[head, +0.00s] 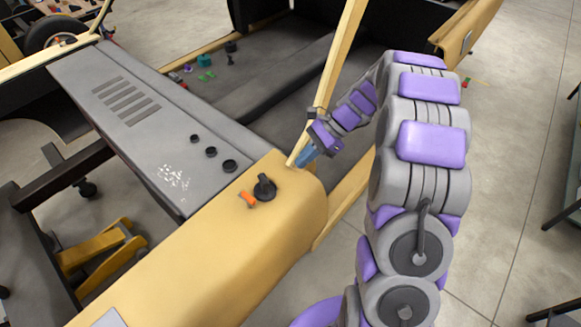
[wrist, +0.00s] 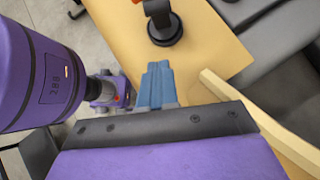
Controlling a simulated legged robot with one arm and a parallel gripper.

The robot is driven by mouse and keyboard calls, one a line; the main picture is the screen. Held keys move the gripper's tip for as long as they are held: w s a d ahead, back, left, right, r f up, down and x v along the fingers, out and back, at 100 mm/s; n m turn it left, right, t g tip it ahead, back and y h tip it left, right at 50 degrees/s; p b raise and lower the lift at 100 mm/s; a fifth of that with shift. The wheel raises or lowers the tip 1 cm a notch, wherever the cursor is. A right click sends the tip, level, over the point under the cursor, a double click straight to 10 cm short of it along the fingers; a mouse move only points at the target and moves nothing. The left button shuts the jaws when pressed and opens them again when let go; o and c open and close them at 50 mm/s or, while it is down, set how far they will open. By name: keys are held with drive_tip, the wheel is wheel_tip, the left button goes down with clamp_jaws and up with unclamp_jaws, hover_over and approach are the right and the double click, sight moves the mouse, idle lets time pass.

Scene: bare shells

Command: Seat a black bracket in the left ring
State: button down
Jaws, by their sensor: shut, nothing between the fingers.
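A black piece (head: 264,187), which looks like the bracket, stands on the tan shell near its rounded corner. It has a round base and an upright part. In the wrist view it (wrist: 164,26) stands ahead of my gripper; whether its base is a separate ring I cannot tell. Several small black rings (head: 211,152) sit in a row on the grey panel to its upper left. My gripper (head: 303,156) is to the right of the black piece and apart from it. Its blue fingers (wrist: 155,86) are shut and empty.
An orange piece (head: 247,199) lies just left of the black piece. A tan pillar (head: 343,62) rises right beside my gripper. Small coloured parts (head: 204,62) lie in the dark grey well behind. The tan shell (head: 215,248) is mostly clear toward the front.

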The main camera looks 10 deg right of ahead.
drive_tip(key=r, duration=0.2)
drive_tip(key=shift+w+d+r, duration=0.25)
drive_tip(key=shift+w+r, duration=0.1)
drive_tip(key=c, duration=1.8)
unclamp_jaws()
drive_tip(key=shift+d, duration=0.65)
drive_tip(key=shift+o, duration=0.7)
drive_tip(key=shift+s+d, duration=0.1)
drive_tip(key=shift+o, duration=0.8)
drive_tip(key=shift+s+r, duration=0.15)
drive_tip(key=shift+s, duration=0.2)
drive_tip(key=o, duration=0.3)
drive_tip(key=s+a+r+n+h+b, duration=0.1)
drive_tip(key=s+a+r+n, duration=0.1)
drive_tip(key=s+a+n, duration=0.1)
drive_tip(key=shift+s+a+g+h+b, duration=0.35)
drive_tip(key=shift+s+a, duration=0.55)
drive_tip(key=shift+s, duration=0.35)
drive_tip(key=s+f+n+h+b, duration=0.3)
drive_tip(key=s+n, duration=0.9)
drive_tip(key=s, duration=1.6)
drive_tip(key=h+b, duration=0.2)
drive_tip(key=h, duration=0.2)
drive_tip(key=shift+s+a+n+b, duration=0.2)
drive_tip(key=shift+a+n+b, duration=0.1)
drive_tip(key=shift+n, duration=0.1)
